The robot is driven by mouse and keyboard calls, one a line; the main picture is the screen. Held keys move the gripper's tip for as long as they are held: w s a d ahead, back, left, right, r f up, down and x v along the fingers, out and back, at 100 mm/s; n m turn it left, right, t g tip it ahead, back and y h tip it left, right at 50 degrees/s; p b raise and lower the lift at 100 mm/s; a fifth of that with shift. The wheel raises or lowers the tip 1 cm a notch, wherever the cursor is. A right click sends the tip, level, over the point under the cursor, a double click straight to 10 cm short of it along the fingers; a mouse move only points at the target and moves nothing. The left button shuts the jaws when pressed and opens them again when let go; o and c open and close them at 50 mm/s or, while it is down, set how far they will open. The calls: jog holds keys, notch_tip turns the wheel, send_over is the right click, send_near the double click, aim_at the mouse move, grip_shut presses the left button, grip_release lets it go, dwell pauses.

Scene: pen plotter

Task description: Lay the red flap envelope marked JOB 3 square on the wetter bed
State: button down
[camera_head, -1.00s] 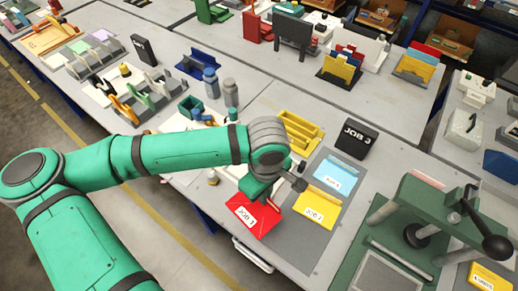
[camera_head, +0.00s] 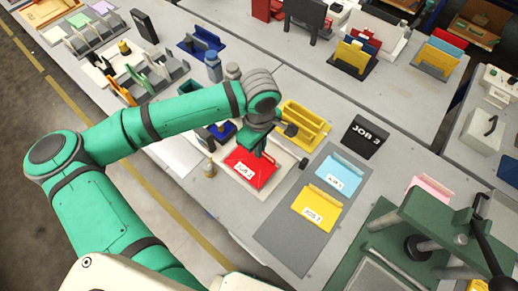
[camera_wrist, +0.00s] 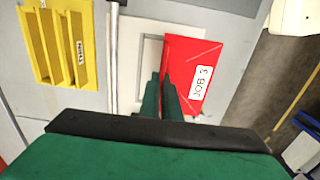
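The red envelope marked JOB 3 (camera_head: 247,170) is at my gripper (camera_head: 262,150), which appears shut on its edge. In the wrist view the envelope (camera_wrist: 193,78) lies flat to the camera, with its left edge at the fingertips (camera_wrist: 162,85). The pale wetter bed (camera_head: 284,162) is under or behind it. In the wrist view the bed (camera_wrist: 128,50) shows to the left of the envelope, which overlaps its right part and is turned a little from its sides. I cannot tell whether the envelope touches the bed.
A grey mat (camera_head: 280,240) holds a yellow JOB 2 envelope (camera_head: 315,207) and a blue envelope (camera_head: 338,176). A yellow rack (camera_head: 305,124) and a black JOB 3 sign (camera_head: 365,137) stand behind. A green press (camera_head: 440,225) is at right.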

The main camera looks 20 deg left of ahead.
jog(key=w+f, duration=0.1)
jog(key=w+a+f, duration=0.1)
jog(key=f, duration=0.1)
jog(key=w+f, duration=0.1)
jog(key=f, duration=0.1)
jog(key=shift+w+a, duration=0.2)
jog(key=shift+w, duration=0.15)
jog(key=shift+w+f, duration=0.1)
jog(key=shift+f, duration=1.5)
jog(key=c, duration=2)
grip_release()
jog(key=shift+f, duration=0.1)
notch_tip(320, 180, up, 12)
